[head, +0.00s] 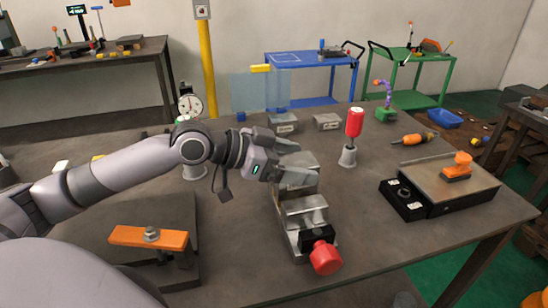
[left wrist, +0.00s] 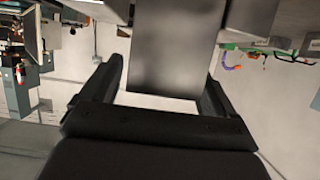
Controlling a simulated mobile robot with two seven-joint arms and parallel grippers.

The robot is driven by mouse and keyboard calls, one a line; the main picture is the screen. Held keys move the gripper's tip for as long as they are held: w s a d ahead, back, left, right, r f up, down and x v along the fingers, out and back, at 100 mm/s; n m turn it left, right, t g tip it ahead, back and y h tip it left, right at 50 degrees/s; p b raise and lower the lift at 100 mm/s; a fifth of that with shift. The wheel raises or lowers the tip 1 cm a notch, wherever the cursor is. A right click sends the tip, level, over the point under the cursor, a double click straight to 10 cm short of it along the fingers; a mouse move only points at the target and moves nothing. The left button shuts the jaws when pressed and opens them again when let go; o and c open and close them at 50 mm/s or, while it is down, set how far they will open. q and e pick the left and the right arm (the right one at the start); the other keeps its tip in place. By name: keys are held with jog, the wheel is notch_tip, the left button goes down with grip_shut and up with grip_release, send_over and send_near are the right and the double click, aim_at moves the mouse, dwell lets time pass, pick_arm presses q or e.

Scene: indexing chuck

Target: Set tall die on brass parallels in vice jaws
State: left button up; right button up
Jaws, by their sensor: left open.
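My left gripper (head: 297,163) is open above the far end of the vice (head: 304,212), with its fingers pointing right. A plain grey block (head: 300,160), possibly the tall die, shows between the fingers, partly hidden by them. In the left wrist view a large grey block face (left wrist: 172,50) stands between the two spread dark fingers (left wrist: 165,85); I cannot tell whether they touch it. The vice has a pale metal body and a red handle (head: 325,257) at its near end. I cannot make out the brass parallels. My right gripper is not in view.
A red-topped tool (head: 354,123) stands right of the vice. Two small grey boxes (head: 283,123) (head: 327,121) lie behind it. A grey plate (head: 445,180) with an orange object lies at right.

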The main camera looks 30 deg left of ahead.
aim_at(287, 163)
pick_arm(q)
jog(key=v, duration=0.2)
jog(key=b+v, duration=0.1)
jog(key=v, duration=0.1)
jog(key=shift+s+a+f, duration=0.1)
jog(key=shift+s+a, duration=0.15)
jog(key=shift+s, duration=0.05)
jog(key=shift+s+a+r+p, duration=0.3)
jog(key=shift+s+r, duration=0.05)
jog(key=shift+s, duration=0.2)
jog(key=shift+s+a+r, duration=0.25)
jog(key=shift+a, duration=0.1)
